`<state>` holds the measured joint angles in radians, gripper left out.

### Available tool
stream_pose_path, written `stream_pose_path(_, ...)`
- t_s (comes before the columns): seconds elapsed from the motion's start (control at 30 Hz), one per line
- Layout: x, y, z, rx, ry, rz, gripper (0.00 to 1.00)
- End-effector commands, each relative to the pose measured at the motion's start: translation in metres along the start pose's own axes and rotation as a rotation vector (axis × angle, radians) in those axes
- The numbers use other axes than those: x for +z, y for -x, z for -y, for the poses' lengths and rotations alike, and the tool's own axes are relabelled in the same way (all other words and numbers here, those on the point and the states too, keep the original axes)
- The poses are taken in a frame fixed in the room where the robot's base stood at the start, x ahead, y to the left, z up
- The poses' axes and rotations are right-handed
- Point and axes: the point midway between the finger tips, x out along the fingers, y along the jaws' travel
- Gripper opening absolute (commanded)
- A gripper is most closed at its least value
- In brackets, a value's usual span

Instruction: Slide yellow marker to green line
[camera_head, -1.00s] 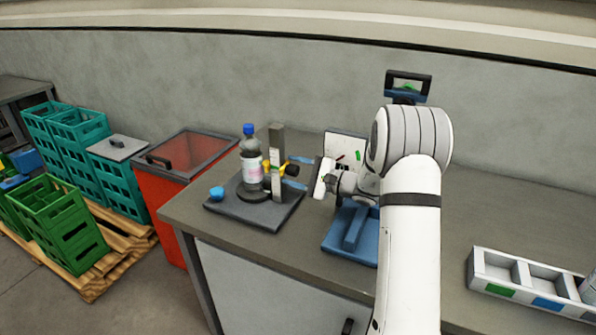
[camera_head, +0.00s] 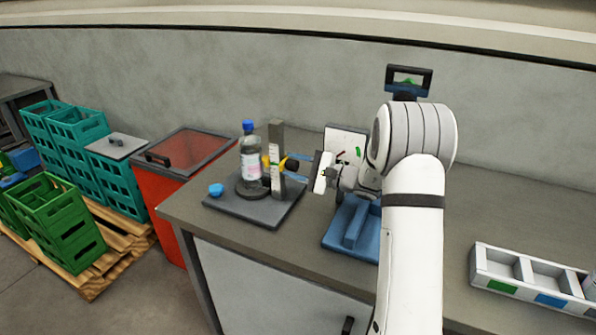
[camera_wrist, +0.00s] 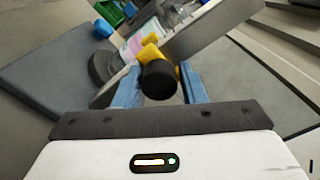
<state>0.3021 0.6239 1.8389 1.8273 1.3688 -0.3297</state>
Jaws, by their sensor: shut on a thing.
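The yellow marker (camera_head: 283,163) sits on the upright grey post (camera_head: 276,140) beside the bottle, with a black knob (camera_head: 292,164) facing my gripper. My gripper (camera_head: 296,166) reaches in from the right and is shut on the marker's knob. In the wrist view the yellow marker (camera_wrist: 150,52) and its black knob (camera_wrist: 159,82) lie between the two blue fingers. A pale scale strip (camera_head: 275,173) shows on the post below the marker. I cannot make out a green line on it; the marks are too small.
A clear bottle (camera_head: 250,160) with a blue cap stands upright on the dark base plate (camera_head: 240,209), close to the post. A small blue knob (camera_head: 216,189) is at the plate's left. A blue fixture (camera_head: 350,236) and a white board (camera_head: 342,140) are near my arm.

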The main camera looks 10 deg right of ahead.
Motion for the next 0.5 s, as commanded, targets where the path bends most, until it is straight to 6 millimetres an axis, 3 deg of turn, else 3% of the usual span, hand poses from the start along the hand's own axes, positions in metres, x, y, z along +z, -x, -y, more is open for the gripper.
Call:
stream_pose_path(0.27, 0.0008, -0.0001, 0.0004, 0.0, -0.005, 0.001, 0.0)
stream_pose_path(0.3, 0.0008, -0.0001, 0.0004, 0.0, -0.005, 0.001, 0.4)
stream_pose_path(0.5, 0.0006, -0.0002, 0.0003, 0.0, -0.003, 0.0, 0.52)
